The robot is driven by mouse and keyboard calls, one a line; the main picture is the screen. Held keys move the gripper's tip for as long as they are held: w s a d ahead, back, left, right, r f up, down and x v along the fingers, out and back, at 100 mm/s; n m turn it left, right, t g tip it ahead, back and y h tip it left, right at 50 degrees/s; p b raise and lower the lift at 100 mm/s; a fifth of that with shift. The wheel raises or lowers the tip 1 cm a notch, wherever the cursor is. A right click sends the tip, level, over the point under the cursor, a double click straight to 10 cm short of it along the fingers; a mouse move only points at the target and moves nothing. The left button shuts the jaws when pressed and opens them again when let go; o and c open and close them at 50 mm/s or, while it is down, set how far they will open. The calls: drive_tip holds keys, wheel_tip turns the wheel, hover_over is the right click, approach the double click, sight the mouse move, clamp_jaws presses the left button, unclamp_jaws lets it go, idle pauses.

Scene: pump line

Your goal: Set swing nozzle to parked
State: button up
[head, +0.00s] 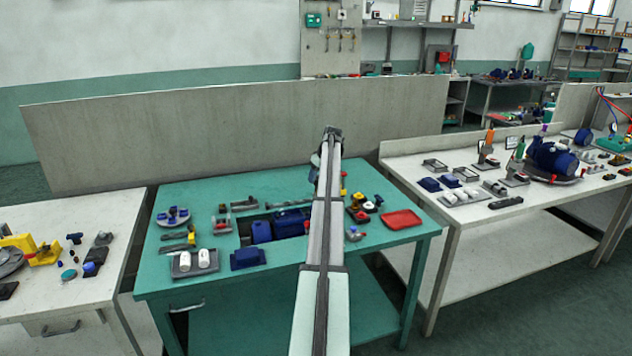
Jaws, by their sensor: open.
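I cannot pick out the swing nozzle for certain in the head view; the parts are small and my arm covers some of the bench. My arm reaches from the bottom edge up over the green bench (185,268), with a dark joint at its far end. My gripper's fingers do not show; they seem hidden behind the arm. To the right of the arm, a small grey fitting (354,235) and a blue-topped part (378,200) stand on the bench.
A red tray (401,220) lies at the bench's right. Blue blocks (261,231) sit in a recess in the middle. White cylinders on a grey plate (183,272) stand at the front left. A grey panel (240,130) rises behind. White benches stand on both sides.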

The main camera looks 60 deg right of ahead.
sight(316, 180)
drive_tip(key=shift+x, duration=1.5)
clamp_jaws()
